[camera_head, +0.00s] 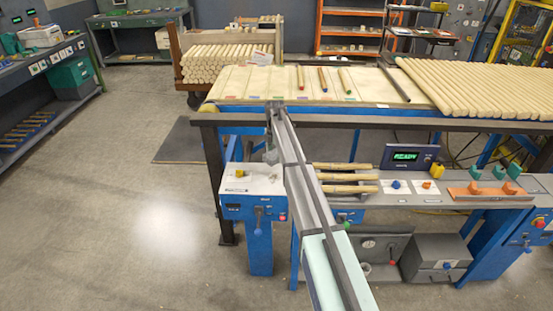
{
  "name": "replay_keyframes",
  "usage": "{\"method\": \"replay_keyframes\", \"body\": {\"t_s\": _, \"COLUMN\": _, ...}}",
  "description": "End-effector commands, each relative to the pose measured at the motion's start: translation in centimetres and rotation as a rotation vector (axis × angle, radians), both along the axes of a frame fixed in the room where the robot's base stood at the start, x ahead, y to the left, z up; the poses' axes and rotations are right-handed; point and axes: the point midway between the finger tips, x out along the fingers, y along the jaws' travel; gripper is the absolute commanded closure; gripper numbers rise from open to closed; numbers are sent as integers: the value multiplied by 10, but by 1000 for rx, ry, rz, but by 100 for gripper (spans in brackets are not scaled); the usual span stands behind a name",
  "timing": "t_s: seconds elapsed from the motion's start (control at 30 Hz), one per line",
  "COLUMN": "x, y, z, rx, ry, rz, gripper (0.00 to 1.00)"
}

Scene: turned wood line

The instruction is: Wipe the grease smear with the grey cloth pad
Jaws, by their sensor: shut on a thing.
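I cannot make out my gripper in the head view. I cannot pick out the grey cloth pad or the grease smear either. A small grey shape (271,152) shows at the left side of a long grey beam (305,190), but it is too small to identify. The beam runs from the table edge down to the bottom of the picture, with a pale green part (325,272) at its near end. It hides part of the bench behind it.
A pale-topped table (235,87) carries several coloured-tipped sticks and a row of wooden rods (470,90). A white-topped control box (250,180) stands left of the beam. A grey bench (420,195) with wooden pieces and a READY display (408,157) lies right.

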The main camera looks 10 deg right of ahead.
Motion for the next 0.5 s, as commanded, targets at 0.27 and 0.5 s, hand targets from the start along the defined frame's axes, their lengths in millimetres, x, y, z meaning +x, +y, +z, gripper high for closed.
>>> {"method": "replay_keyframes", "body": {"t_s": 0.27, "x": 5, "y": -1, "z": -11, "rx": 0, "ry": 0, "rz": 54, "gripper": 62}}
{"method": "replay_keyframes", "body": {"t_s": 0.5, "x": 5, "y": -1, "z": -32, "rx": 0, "ry": 0, "rz": 51, "gripper": 62}}
